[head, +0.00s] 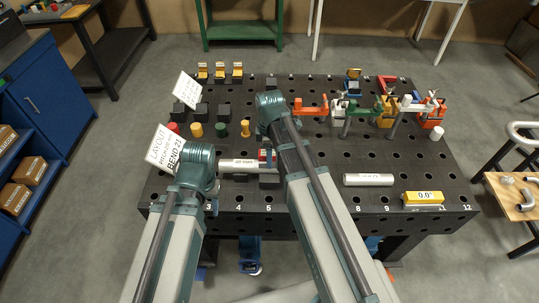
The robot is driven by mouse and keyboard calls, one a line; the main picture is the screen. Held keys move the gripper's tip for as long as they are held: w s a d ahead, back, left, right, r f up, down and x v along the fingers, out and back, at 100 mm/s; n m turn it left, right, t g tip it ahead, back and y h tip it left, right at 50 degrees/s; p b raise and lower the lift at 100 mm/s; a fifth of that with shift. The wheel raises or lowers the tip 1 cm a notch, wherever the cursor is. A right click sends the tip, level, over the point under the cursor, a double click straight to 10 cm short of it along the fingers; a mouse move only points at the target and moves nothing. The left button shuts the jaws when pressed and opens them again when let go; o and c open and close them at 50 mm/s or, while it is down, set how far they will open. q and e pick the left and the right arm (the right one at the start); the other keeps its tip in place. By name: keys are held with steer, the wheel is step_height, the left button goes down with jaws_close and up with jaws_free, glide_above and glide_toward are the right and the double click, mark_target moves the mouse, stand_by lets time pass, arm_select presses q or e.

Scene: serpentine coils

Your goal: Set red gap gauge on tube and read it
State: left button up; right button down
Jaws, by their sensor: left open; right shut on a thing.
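A silver tube (238,165) with a printed label lies across dark blocks on the perforated black table, between my two arms. A small red piece (262,154), which looks like the red gap gauge, is at the tube's right end. My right gripper (268,158) is shut on it; the arm covers most of the jaws, and I cannot tell whether the gauge touches the tube. My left gripper (211,205) is open near the table's front edge, left of the tube, mostly hidden under its wrist. No reading is legible.
A second silver tube (368,180) and a yellow digital level (423,198) showing 0.0° lie at front right. Several clamps (388,108) stand at back right. Coloured plugs (220,129) and a "BEND 21" card (178,151) are at left.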

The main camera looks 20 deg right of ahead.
steer(key=shift+f+b, duration=0.45)
steer(key=shift+f, duration=0.05)
steer(key=shift+c, duration=0.4)
jaws_free()
steer(key=shift+r, duration=0.1)
step_height(320, 180, up, 14)
steer(key=p, duration=1.4)
steer(key=shift+f, duration=0.2)
